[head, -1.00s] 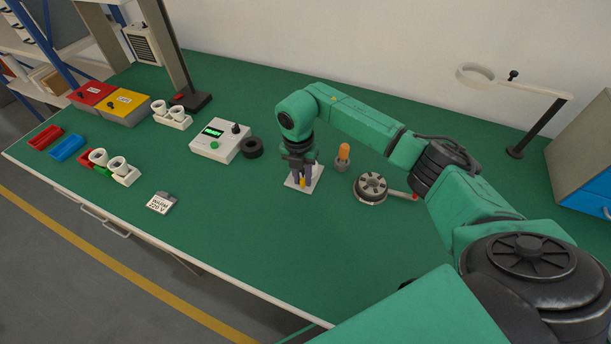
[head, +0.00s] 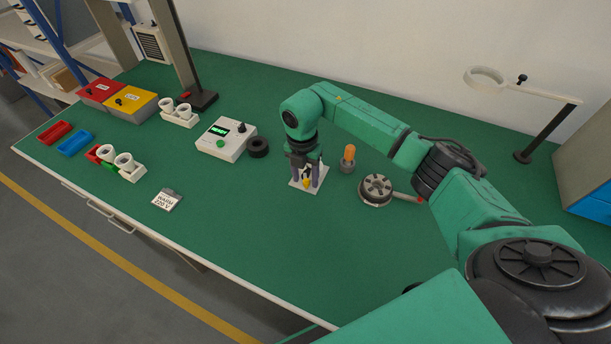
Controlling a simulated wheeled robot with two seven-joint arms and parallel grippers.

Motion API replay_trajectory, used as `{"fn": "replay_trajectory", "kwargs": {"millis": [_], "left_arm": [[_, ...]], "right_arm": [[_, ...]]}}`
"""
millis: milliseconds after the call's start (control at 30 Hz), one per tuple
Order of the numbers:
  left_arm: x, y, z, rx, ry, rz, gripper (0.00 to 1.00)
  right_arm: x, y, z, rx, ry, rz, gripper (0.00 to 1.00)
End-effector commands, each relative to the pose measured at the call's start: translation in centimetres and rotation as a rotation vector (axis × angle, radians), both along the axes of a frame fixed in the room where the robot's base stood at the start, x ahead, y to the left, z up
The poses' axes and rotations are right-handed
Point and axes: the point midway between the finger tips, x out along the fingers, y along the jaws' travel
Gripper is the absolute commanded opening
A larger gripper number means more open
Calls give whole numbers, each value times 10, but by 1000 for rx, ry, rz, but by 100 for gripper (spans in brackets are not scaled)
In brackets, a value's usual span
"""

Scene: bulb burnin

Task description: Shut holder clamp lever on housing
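A round grey slotted housing (head: 375,186) sits in a low pale holder on the green bench, right of the middle. The holder's lever (head: 405,195) sticks out to the right with a red tip (head: 419,199); it looks low, but I cannot tell if it is clamped. My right gripper (head: 306,182) points down over a small white plate (head: 296,189), left of the housing and apart from it. Its fingers are spread, with a small yellow-and-dark piece (head: 306,183) between them. My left gripper is out of view.
An orange-topped piece (head: 349,154) stands between my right gripper and the housing. A tester box (head: 222,140) and black ring (head: 258,147) are to the left. A ring stand (head: 522,155) is at the right. The bench's front middle is clear.

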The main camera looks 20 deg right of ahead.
Motion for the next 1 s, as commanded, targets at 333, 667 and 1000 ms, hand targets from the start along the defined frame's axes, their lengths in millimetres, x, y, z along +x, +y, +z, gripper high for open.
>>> {"fn": "replay_trajectory", "kwargs": {"millis": [333, 667, 1000], "left_arm": [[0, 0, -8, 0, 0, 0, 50], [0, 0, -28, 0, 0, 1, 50], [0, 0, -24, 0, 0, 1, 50]], "right_arm": [[1, 1, 22, -1, -3, 1, 54], [4, 5, 115, 0, -4, 2, 54], [4, 5, 146, -1, 1, 0, 54]]}}
